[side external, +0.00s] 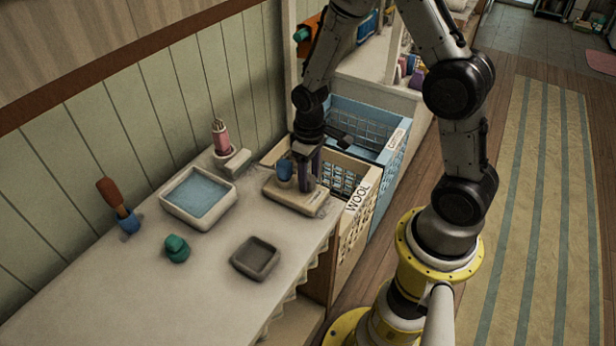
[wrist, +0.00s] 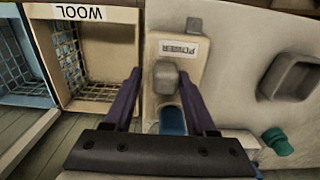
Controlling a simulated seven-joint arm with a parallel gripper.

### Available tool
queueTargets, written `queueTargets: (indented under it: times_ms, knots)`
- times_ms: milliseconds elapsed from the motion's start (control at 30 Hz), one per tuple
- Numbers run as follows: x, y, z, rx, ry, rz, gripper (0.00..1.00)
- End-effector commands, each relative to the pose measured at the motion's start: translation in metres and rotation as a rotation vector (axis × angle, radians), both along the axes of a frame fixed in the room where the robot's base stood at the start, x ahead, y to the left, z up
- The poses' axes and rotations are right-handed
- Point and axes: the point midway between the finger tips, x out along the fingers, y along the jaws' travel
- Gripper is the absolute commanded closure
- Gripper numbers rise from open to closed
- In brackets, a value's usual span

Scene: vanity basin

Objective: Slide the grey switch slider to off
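The grey switch slider (wrist: 165,75) is a small block on a cream switch box (wrist: 157,100) with a white label (wrist: 184,48), seen upside down. The box also shows in the side view (side external: 292,196) at the counter's far right end. My gripper (wrist: 160,77) is open, its purple fingers on either side of the slider with gaps showing. In the side view, my gripper (side external: 306,184) points down just over the box and hides the slider. I cannot tell how the fingertips' height compares with the slider.
A blue cup (side external: 285,170) stands by the box, close to my fingers; it also shows in the wrist view (wrist: 172,121). A cream WOOL basket (side external: 352,222) and a blue basket (side external: 392,150) adjoin the counter. A grey dish (side external: 255,258) and green item (side external: 177,249) sit nearer.

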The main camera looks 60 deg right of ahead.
Motion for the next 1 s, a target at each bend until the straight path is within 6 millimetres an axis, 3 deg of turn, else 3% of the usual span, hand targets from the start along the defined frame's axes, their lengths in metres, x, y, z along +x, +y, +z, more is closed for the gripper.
queueTargets:
  times_ms: [467, 1000]
  knots:
    - [0.0, 0.002, 0.008, 0.001, -0.002, 0.0, 0.32]
    - [0.0, 0.001, 0.113, 0.0, -0.005, 0.0, 0.32]
